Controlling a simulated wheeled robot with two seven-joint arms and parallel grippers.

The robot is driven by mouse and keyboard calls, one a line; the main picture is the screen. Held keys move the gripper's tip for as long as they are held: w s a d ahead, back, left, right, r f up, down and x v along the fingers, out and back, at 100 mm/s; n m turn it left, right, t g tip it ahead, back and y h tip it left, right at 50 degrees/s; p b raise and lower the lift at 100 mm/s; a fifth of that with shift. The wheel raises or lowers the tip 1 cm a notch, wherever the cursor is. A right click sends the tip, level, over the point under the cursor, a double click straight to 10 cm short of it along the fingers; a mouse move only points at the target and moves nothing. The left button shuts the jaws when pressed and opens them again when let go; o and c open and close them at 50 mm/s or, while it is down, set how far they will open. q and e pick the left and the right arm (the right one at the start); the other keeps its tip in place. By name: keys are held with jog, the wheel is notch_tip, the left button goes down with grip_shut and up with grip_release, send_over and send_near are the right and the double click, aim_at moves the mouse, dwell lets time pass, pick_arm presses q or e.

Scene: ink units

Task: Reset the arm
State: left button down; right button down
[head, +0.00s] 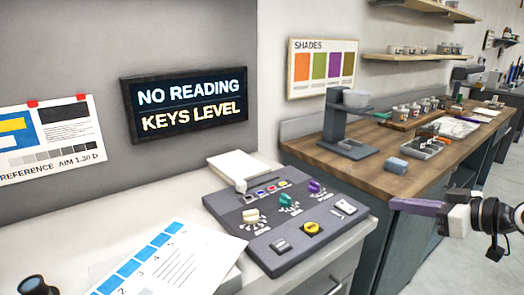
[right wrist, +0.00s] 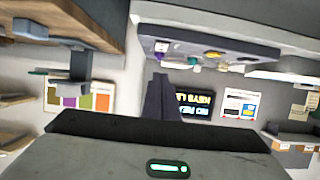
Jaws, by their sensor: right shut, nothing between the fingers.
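My right gripper (head: 397,204) is at the right of the head view, its purple fingers shut and empty. It points left, in the air in front of the wooden bench. In the right wrist view its dark fingers (right wrist: 158,88) show together, with nothing between them. That view is upside down. My left gripper is not in view.
A grey control console (head: 285,215) with coloured knobs sits on the white counter, beside a printed sheet (head: 165,262). A wooden bench (head: 400,165) carries a grey stand (head: 340,120), a blue block (head: 397,165) and small jars. A wall display (head: 190,103) reads "NO READING KEYS LEVEL". Open floor lies at right.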

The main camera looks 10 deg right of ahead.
jog(key=s+a+f+m+g+h, duration=0.1)
jog(key=s+a+f, duration=0.2)
jog(key=f, duration=0.6)
jog(key=s+a+f+m+g+h, duration=0.1)
jog(key=s+a+f, duration=0.15)
jog(key=f, duration=0.65)
jog(key=s+a+f+m+g+h, duration=0.1)
jog(key=s+a+f, duration=0.25)
jog(key=f, duration=0.65)
jog(key=s+a+f, duration=0.5)
jog(key=s+a, duration=0.3)
jog(key=a, duration=0.1)
jog(key=s+a+f+g, duration=0.1)
jog(key=s+a+f, duration=0.4)
jog(key=s+a, duration=0.2)
jog(key=a, duration=0.2)
jog(key=shift+s+a, duration=0.35)
jog(key=shift+a, duration=0.05)
